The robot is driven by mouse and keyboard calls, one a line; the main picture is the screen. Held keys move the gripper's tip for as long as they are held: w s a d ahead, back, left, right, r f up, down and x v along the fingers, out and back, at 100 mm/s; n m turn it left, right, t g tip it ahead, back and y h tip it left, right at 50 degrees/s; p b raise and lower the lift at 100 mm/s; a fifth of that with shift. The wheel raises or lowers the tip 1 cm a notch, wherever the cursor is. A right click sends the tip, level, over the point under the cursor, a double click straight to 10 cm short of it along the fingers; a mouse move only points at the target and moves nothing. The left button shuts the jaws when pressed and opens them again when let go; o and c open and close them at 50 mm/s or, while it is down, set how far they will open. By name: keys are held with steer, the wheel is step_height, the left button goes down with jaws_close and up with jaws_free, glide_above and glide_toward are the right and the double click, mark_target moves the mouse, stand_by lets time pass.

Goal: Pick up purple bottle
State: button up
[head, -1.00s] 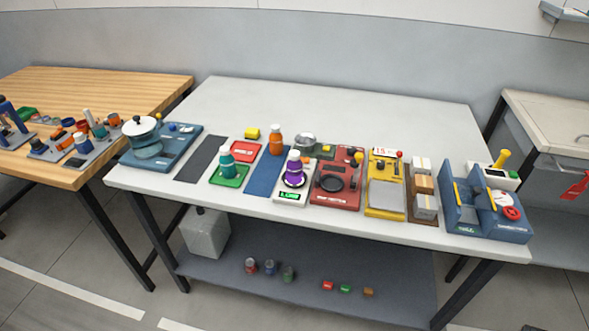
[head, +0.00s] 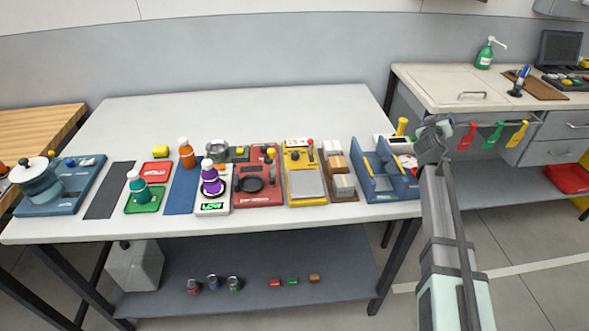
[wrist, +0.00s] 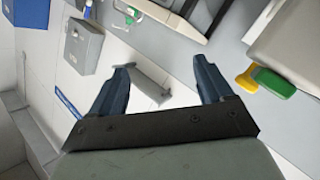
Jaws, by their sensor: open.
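The purple bottle (head: 210,180) has a white cap and stands upright on a white scale (head: 213,204) with a green display, near the front of the white table. My gripper (head: 437,130) is at the right, beyond the table's right end, well away from the bottle. The purple bottle does not show in the wrist view.
A teal bottle (head: 138,185) on a green tray and an orange bottle (head: 186,153) on a blue mat stand left of the scale. A red press plate (head: 257,190) is close on its right. The table's back half (head: 230,110) is clear.

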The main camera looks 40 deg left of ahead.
steer(key=s+a+r+n+g+y, duration=0.2)
steer(key=s+a+g, duration=0.2)
steer(key=s+a, duration=1.05)
steer(key=s+a+r+n+g+y, duration=0.1)
steer(key=s+a+r+n+g, duration=0.15)
steer(key=s+a, duration=1.2)
steer(key=n+g, duration=0.4)
steer(key=g, duration=0.6)
glide_toward(210, 169)
steer(key=shift+t+h, duration=0.25)
steer(key=shift+h, duration=0.15)
steer(key=x, duration=0.3)
steer(key=a+x, duration=0.1)
steer(key=x, duration=0.3)
steer(key=shift+r, duration=0.3)
steer(key=shift+d+x, duration=0.2)
steer(key=shift+x, duration=2.85)
steer(key=shift+s, duration=0.1)
steer(key=shift+c, duration=0.2)
